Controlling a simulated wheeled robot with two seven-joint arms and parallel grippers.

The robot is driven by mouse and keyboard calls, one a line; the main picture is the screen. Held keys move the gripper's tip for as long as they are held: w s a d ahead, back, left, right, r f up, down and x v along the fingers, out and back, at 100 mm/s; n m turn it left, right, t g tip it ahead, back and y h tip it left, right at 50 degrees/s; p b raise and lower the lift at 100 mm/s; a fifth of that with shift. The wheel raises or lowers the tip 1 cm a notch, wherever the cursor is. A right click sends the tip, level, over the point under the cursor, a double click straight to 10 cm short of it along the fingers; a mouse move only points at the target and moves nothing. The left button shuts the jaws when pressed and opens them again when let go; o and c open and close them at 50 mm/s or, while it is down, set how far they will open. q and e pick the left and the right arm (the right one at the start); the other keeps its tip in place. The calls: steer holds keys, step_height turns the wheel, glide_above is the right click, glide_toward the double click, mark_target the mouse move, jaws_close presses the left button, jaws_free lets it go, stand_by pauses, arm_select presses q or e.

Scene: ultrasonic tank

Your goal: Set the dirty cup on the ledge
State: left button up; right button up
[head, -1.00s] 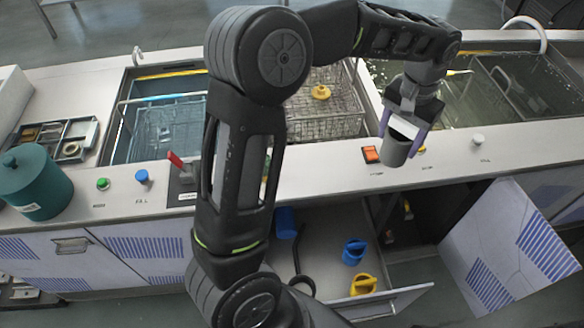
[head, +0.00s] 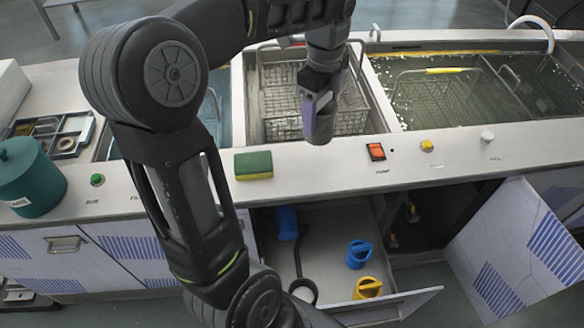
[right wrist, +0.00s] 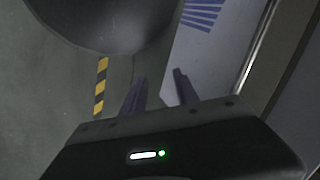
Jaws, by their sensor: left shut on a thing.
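My left gripper (head: 318,112) points down over the front edge of the mesh-basket bay, close behind the ledge (head: 325,168). It is shut on the grey cup (head: 322,130), which is mostly hidden by the purple finger; only a little grey shows low down. I cannot tell whether the cup touches anything below. My right gripper (right wrist: 158,88) shows in the right wrist view with its fingers apart and nothing between them.
A green-yellow sponge (head: 254,165) lies on the ledge left of the gripper. An orange switch (head: 376,151), yellow knob (head: 427,146) and white knob (head: 487,137) stand to the right. A teal canister (head: 28,178) stands far left. Below, an open drawer (head: 320,258) holds blue and yellow items.

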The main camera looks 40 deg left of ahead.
mark_target(318, 134)
arm_select(q)
steer(key=shift+f, duration=0.1)
step_height(318, 134, down, 6)
steer(key=shift+f+p, duration=0.1)
steer(key=shift+p, duration=0.2)
stand_by(0.4)
steer(key=shift+f, duration=1.8)
steer(key=shift+f, duration=0.2)
steer(key=o, duration=1.6)
steer(key=shift+c, duration=0.2)
steer(key=shift+r, duration=0.1)
step_height(318, 134, up, 12)
steer(key=shift+r, duration=0.1)
